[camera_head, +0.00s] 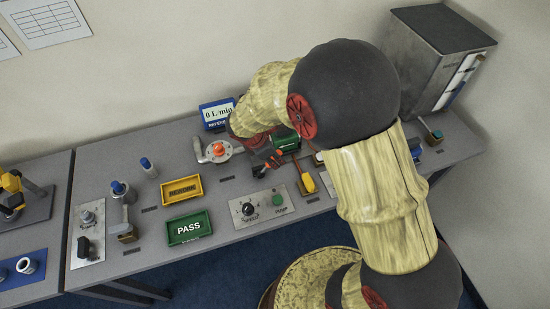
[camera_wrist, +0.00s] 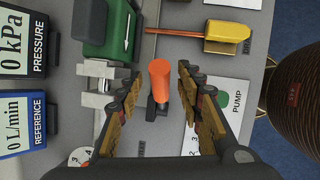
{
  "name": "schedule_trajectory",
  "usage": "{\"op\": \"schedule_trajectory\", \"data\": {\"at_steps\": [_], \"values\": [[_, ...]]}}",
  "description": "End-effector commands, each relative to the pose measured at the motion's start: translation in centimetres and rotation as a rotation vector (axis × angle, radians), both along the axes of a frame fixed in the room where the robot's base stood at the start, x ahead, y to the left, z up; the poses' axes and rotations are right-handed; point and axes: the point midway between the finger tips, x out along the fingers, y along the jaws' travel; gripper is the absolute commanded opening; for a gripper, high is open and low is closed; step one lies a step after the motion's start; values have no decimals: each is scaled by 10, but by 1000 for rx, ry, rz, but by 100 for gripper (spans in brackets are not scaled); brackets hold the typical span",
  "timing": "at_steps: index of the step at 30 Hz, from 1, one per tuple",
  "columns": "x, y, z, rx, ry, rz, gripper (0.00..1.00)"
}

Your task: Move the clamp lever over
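The clamp lever's orange handle (camera_wrist: 160,82) stands on a small dark base (camera_wrist: 157,113) in the wrist view, beside a silver metal clamp block (camera_wrist: 97,87) and a green housing with a white arrow (camera_wrist: 108,30). My gripper (camera_wrist: 157,76) is open. Its two fingers lie on either side of the orange handle, with visible gaps to both in this view. I cannot tell whether the fingertips are down at the handle's height. In the head view my arm hides most of the clamp area, and my gripper (camera_head: 272,164) is small and partly covered there.
A yellow block (camera_wrist: 228,38) on an orange rod lies beside the lever. A pump panel (camera_head: 262,206) with knob and green button is in front. Pressure (camera_wrist: 22,45) and reference (camera_wrist: 22,124) displays stand behind. Yellow REWORK (camera_head: 181,190) and green PASS (camera_head: 188,228) trays are left.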

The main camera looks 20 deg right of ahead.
Motion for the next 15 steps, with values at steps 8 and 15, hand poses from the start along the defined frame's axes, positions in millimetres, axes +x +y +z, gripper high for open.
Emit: {"op": "schedule_trajectory", "data": {"at_steps": [8,15], "values": [[3,-6,-15,0,-1,-1,37],[3,-6,-14,0,-1,-1,35]]}}
